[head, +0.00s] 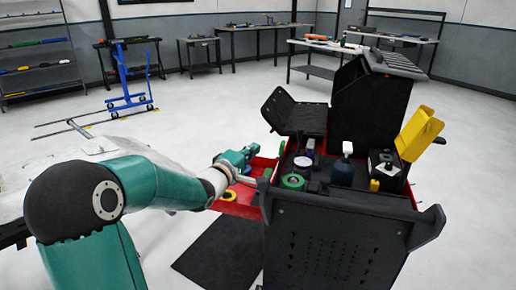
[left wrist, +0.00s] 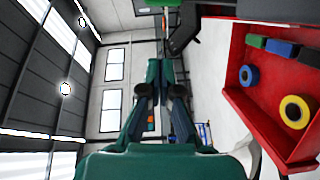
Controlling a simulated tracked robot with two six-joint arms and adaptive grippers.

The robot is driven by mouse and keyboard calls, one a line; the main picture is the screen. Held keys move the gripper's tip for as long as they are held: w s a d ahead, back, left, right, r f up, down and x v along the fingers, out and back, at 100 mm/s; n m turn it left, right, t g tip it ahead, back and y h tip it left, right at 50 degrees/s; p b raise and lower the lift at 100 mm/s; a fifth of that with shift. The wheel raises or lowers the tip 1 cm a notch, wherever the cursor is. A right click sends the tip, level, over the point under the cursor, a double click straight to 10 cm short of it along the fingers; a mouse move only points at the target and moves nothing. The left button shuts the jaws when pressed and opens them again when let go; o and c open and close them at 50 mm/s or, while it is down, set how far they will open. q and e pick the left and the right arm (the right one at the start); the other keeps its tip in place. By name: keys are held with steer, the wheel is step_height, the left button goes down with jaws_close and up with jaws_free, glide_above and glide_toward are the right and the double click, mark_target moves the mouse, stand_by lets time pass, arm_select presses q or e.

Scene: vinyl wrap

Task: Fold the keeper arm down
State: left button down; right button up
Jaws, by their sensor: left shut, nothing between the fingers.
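No part stands out clearly as the keeper arm. A dark angled bar (left wrist: 186,28) shows at the top of the left wrist view, near my fingers; I cannot tell whether it is the keeper arm. My left gripper (head: 245,157) is teal and is at the left side of the black tool cart (head: 340,240), above its open red drawer (head: 240,207). In the left wrist view its fingers (left wrist: 160,62) are shut with nothing between them. Whether they touch the bar is unclear. My right gripper is not in view.
The drawer holds a blue roll (left wrist: 249,75), a yellow roll (left wrist: 294,111) and small blocks.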

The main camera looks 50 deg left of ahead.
arm_select(q)
steer(key=v, duration=0.6)
steer(key=shift+s+d, duration=0.15)
steer(key=shift+s, duration=0.1)
